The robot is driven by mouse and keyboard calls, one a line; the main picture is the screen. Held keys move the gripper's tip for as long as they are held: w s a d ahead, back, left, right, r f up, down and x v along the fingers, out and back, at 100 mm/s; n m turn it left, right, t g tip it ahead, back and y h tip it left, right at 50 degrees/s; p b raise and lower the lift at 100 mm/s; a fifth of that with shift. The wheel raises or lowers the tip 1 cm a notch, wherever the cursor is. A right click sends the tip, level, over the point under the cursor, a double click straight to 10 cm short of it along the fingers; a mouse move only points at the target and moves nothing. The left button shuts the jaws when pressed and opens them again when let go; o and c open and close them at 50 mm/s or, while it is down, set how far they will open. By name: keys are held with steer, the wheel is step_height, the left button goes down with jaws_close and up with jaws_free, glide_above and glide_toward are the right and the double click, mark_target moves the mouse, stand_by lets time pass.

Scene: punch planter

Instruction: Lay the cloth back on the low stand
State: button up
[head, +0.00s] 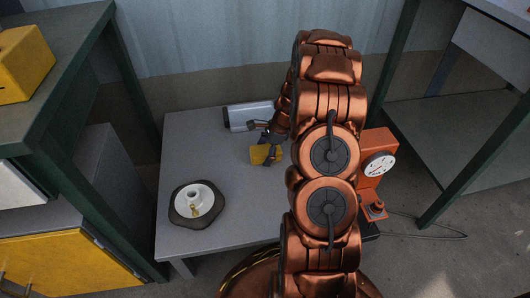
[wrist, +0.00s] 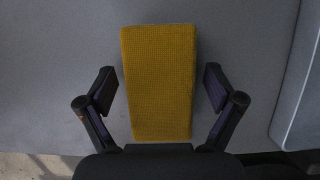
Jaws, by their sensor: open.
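The low stand (head: 235,228) is a grey table with a flat top. A yellow, waffle-textured folded cloth (head: 260,155) is at its right part, under my gripper (head: 270,147). In the wrist view the cloth (wrist: 159,85) is an upright rectangle over the grey top, centred between the two fingers of my gripper (wrist: 160,84). The fingers are open, one on each side, with a gap to the cloth on both sides. I cannot tell whether the cloth lies fully flat. My arm hides part of the stand's right side.
A white cup-like piece on a dark irregular mat (head: 180,218) stands at the stand's front left. A white-grey cylinder (head: 248,116) lies at the back. An orange device with a dial (head: 377,165) is right of my arm. Green-framed benches flank both sides.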

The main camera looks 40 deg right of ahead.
steer(key=shift+r, duration=0.1)
steer(key=p+v, duration=0.4)
steer(key=v, duration=0.8)
steer(key=shift+p, duration=0.35)
steer(key=s+a+r+n+g, duration=0.1)
steer(key=s+a+r+n, duration=0.25)
steer(key=a, duration=0.35)
steer(key=s+a+r+n+g, duration=0.1)
steer(key=s+a+r+n, duration=0.3)
steer(key=a, duration=0.3)
steer(key=s+a+r+n+g, duration=0.25)
steer(key=a+r+n, duration=0.2)
steer(key=a, duration=0.25)
steer(key=s+a+r+n+h, duration=0.1)
steer(key=s+a+n, duration=0.1)
steer(key=s, duration=0.5)
steer(key=s+a+r+n+g+h, duration=0.1)
steer(key=s+a+n, duration=0.2)
steer(key=s+n, duration=0.2)
steer(key=s+a+r+n+h, duration=0.1)
steer(key=s+n, duration=0.3)
steer(key=s, duration=0.5)
steer(key=shift+a+h, duration=0.4)
steer(key=shift+a, duration=0.25)
steer(key=shift+r, duration=0.15)
